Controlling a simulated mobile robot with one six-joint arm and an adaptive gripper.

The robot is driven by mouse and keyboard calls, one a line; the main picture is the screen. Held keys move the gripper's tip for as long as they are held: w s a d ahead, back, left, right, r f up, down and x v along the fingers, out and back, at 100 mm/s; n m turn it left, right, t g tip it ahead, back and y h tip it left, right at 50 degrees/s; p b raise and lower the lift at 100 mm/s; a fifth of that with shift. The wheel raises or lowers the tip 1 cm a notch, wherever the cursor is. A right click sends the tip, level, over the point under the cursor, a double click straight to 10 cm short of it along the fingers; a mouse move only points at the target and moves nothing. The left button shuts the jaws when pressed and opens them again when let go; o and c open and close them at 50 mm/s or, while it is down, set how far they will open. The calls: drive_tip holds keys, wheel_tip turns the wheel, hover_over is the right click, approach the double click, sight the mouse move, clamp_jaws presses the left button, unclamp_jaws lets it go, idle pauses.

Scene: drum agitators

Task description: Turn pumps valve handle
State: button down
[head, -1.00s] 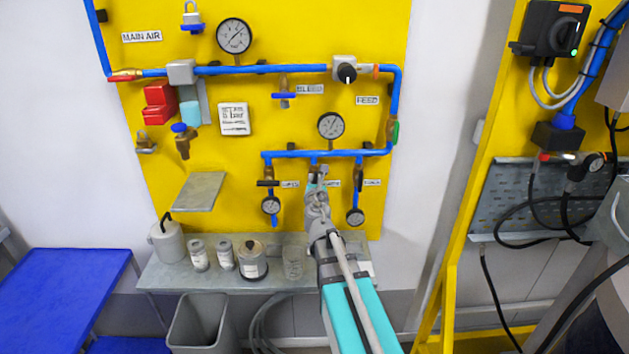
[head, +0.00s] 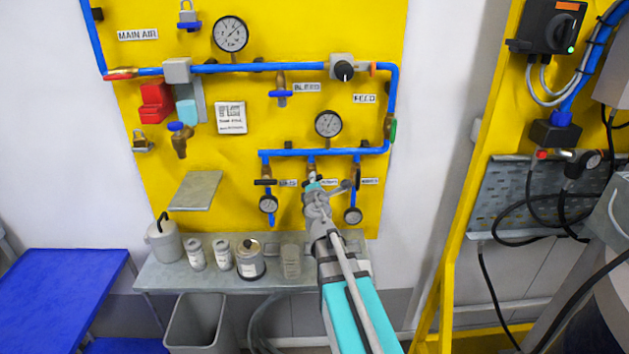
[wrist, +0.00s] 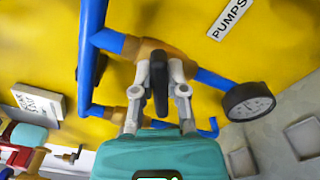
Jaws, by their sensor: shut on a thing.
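In the wrist view, the black handle (wrist: 160,85) of a brass valve (wrist: 165,62) stands between the two grey fingers of my gripper (wrist: 160,75), which is shut on it. The valve sits on a blue pipe, with the PUMPS label (wrist: 230,18) above and to its right. In the head view, my gripper (head: 314,187) is at the middle drop of the lower blue pipe (head: 290,153). It hides most of the valve and handle there.
A grey shelf (head: 185,280) with several cans and jars lies below. The wrist view shows a gauge (wrist: 248,101) just right of the fingers.

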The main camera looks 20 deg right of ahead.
drive_tip(key=m, duration=0.5)
drive_tip(key=shift+s+d+f, duration=0.1)
drive_tip(key=shift+f, duration=0.2)
drive_tip(key=shift+m, duration=0.4)
drive_tip(key=c, duration=0.7)
unclamp_jaws()
drive_tip(key=shift+o, duration=0.2)
